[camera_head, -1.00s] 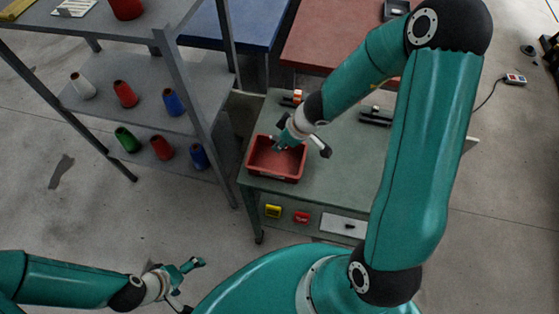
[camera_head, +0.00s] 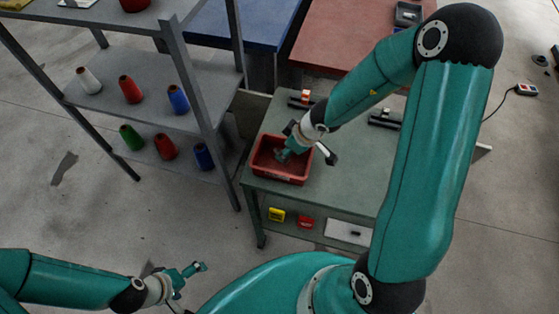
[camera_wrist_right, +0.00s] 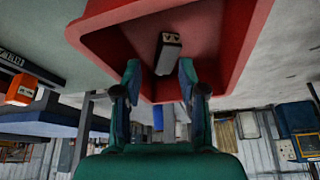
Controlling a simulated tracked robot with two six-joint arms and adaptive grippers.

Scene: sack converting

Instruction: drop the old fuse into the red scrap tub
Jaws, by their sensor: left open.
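The red scrap tub (camera_head: 268,174) stands on the green bench at its near left corner. Its red wall fills the upper part of the right wrist view (camera_wrist_right: 235,50). The old fuse, a small grey block with a pale end (camera_wrist_right: 167,57), shows inside the tub's outline in that view. My right gripper (camera_head: 282,156) reaches down into the tub. Its fingers (camera_wrist_right: 160,78) are spread, with visible gaps on both sides of the fuse. Whether the fuse rests on the tub floor I cannot tell. My left gripper (camera_head: 200,268) is open and empty, low over the floor at the left.
The green bench (camera_head: 345,165) carries a black holder with an orange part (camera_head: 303,99) and another dark holder (camera_head: 385,119) behind the tub. Yellow (camera_head: 276,215) and red (camera_head: 305,222) items sit on its lower shelf. A grey rack (camera_head: 205,110) with colored cones stands close at left.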

